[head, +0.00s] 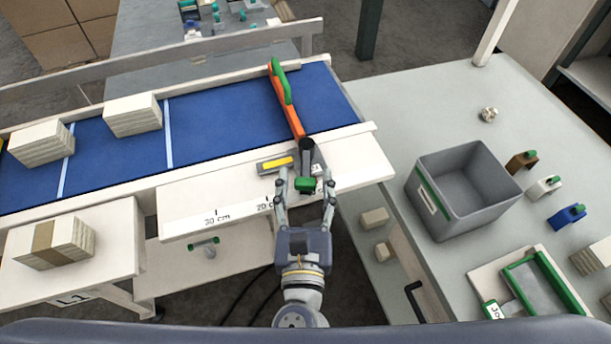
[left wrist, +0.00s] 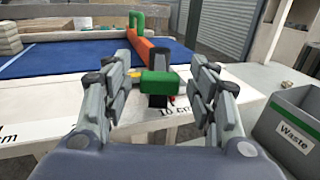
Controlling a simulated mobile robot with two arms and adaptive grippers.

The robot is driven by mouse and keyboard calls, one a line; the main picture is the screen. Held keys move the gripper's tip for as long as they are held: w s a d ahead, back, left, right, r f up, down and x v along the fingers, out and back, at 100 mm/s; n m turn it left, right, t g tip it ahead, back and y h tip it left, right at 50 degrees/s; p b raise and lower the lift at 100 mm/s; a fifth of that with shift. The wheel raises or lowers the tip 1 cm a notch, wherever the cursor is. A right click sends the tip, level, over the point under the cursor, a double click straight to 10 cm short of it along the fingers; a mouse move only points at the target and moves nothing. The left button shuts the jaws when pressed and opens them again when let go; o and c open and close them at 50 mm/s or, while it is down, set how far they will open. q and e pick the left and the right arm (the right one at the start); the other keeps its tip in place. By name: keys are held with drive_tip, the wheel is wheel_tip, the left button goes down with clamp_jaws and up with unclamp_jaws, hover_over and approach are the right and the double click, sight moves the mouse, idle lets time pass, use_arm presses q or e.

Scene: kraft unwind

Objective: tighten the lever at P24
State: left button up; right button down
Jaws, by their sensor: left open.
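The green lever (head: 305,184) sits on the dark clamp at the near end of the orange guide bar (head: 286,108), by the scale on the white rail. In the left wrist view the lever (left wrist: 159,83) is a green block over a dark post, and the orange bar (left wrist: 144,49) runs back behind it. My left gripper (head: 305,193) is open, with one finger on each side of the lever. In the left wrist view its fingers (left wrist: 165,75) stand apart, with a gap on both sides of the lever. I cannot read a P24 mark. My right gripper is not in view.
The blue belt (head: 220,125) carries white stacks (head: 132,115) at the left. A yellow-marked block (head: 276,164) lies just left of the clamp. A grey waste bin (head: 462,190) stands on the right table. Another small green lever (head: 204,244) is below the rail.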

use_arm(q)
drive_tip(key=shift+w, duration=0.65)
clamp_jaws()
